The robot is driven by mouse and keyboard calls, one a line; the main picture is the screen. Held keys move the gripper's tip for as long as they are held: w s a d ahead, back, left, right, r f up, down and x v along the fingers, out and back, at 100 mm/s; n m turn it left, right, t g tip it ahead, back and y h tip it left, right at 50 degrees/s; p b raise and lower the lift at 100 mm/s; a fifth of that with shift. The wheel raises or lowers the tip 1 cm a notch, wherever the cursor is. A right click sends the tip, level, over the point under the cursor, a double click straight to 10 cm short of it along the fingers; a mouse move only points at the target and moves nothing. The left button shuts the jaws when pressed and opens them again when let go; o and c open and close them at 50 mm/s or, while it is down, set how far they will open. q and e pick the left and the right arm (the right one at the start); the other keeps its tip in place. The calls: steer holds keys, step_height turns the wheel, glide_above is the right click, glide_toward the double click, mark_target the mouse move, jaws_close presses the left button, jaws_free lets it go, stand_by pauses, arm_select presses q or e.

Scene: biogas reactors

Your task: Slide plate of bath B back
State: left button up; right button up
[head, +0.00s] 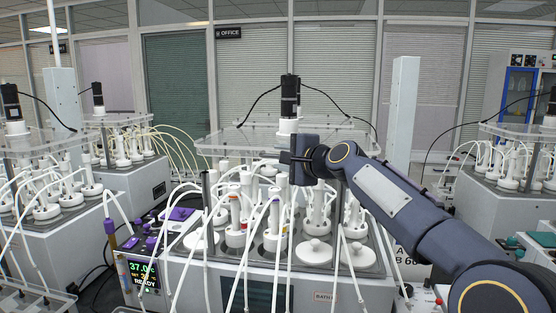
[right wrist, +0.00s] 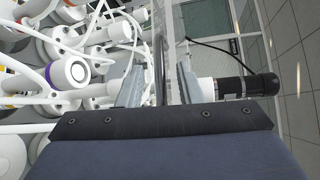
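Bath B (head: 345,292) is the white bath in the middle of the head view, with a label on its front. Its clear plate (head: 235,142) lies level above the bottles, with a black stirrer motor (head: 289,95) standing on it; the motor also shows in the right wrist view (right wrist: 240,88). My right gripper (head: 285,157) is at the plate's front edge. In the right wrist view its fingers (right wrist: 160,80) stand apart, one on each side of a thin dark edge (right wrist: 160,60), which looks like the plate's front edge or handle. Gaps seem to show beside it. My left gripper is not in view.
White bottles with tubes (head: 318,210) fill the bath under the plate. Loose white tubes hang over its front. Other baths stand at the left (head: 45,240) and right (head: 510,200). A white column (head: 402,110) rises behind the plate at right. A display unit (head: 142,272) stands at front left.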

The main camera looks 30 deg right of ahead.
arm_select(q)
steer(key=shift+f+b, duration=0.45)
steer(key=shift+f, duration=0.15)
arm_select(e)
steer(key=v, duration=0.5)
steer(key=shift+s, duration=0.3)
